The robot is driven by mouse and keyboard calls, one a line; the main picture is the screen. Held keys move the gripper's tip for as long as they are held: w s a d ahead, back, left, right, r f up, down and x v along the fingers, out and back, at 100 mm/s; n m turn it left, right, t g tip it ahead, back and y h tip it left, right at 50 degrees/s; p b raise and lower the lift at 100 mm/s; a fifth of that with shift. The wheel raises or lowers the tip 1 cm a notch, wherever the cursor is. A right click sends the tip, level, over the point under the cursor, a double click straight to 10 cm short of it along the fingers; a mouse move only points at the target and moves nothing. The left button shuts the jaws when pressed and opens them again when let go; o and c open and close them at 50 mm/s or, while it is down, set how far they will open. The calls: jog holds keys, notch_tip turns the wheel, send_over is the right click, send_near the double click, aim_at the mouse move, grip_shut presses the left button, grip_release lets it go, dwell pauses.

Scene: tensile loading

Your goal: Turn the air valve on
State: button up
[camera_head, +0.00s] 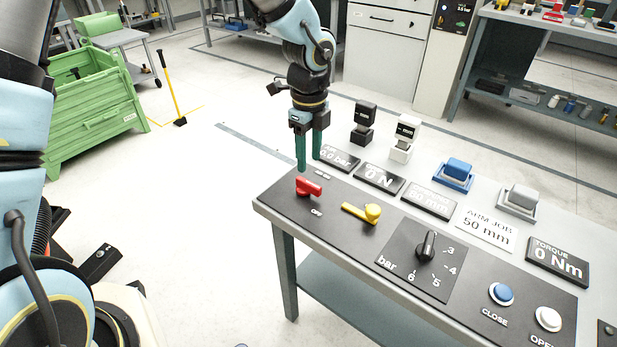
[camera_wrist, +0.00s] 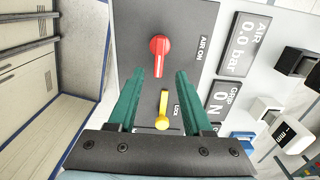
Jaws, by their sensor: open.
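The red valve handle (camera_head: 308,187) sits on the dark panel at the near-left end of the bench. The air display (camera_wrist: 246,45) reads 0.0 bar.
A yellow lever (camera_head: 364,212) marked "LOCK" is close beside the red handle. A black pressure knob (camera_head: 426,246), a blue button (camera_head: 501,293) and a white button (camera_head: 548,318) lie further right. Small black and white blocks (camera_head: 403,140) stand behind the displays.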

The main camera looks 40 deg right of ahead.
aim_at(308, 182)
notch_tip(308, 182, down, 7)
jog(key=shift+a+f+p, duration=0.1)
jog(key=shift+f+p, duration=0.05)
jog(key=shift+p, duration=0.15)
jog(key=shift+c, duration=0.2)
grip_shut()
dwell(0.4)
